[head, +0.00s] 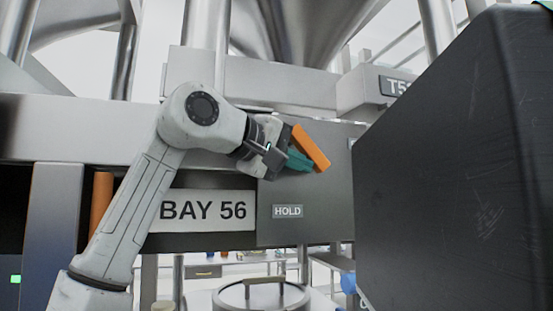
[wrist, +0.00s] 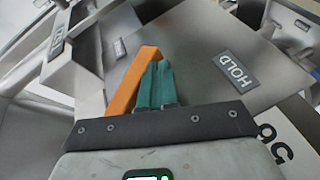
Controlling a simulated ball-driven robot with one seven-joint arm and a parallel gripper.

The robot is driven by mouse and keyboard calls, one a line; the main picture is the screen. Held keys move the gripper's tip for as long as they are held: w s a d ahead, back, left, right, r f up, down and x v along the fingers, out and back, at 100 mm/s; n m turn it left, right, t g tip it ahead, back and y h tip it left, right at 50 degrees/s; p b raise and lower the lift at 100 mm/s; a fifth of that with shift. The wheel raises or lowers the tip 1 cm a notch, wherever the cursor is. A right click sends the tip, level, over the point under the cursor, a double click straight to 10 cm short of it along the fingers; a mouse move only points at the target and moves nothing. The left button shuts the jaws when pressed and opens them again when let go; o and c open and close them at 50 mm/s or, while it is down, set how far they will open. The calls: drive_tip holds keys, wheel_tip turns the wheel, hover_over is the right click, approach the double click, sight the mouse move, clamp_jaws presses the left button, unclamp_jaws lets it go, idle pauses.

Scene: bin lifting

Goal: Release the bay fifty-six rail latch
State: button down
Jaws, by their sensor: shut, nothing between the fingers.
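The orange latch handle (head: 311,148) sits on a grey panel above the HOLD label (head: 288,211) in the head view, and it is tilted. In the wrist view the bent orange handle (wrist: 122,88) lies just left of my fingers, and the HOLD label (wrist: 237,70) is on the right. My gripper (head: 303,163) has teal fingers, which are shut with nothing between them. The fingers (wrist: 159,72) are beside the handle, not around it. I cannot tell whether they touch it. The handle's lower part is partly hidden by my gripper.
The BAY 56 sign (head: 205,210) is on the rail left of the panel, partly behind my arm. A large dark box (head: 450,170) fills the right side. An orange post (head: 101,200) stands at the left. A round-topped vessel with a handle (head: 262,295) is below.

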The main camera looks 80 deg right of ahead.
sight(320, 153)
drive_tip(key=shift+s+f, duration=0.15)
drive_tip(key=shift+s, duration=0.2)
drive_tip(key=s+n+g+h, duration=0.1)
drive_tip(key=h, duration=0.1)
drive_tip(key=s+d+r+n+g+h+b, duration=0.1)
drive_tip(key=g, duration=0.1)
drive_tip(key=s+n+g+h+b, duration=0.1)
drive_tip(key=h, duration=0.1)
drive_tip(key=shift+d+r+g+h, duration=0.2)
drive_tip(key=shift+r+g+h, duration=0.1)
drive_tip(key=shift+r, duration=0.05)
drive_tip(key=shift+s+r, duration=0.1)
drive_tip(key=shift+r, duration=0.15)
drive_tip(key=shift+d, duration=0.1)
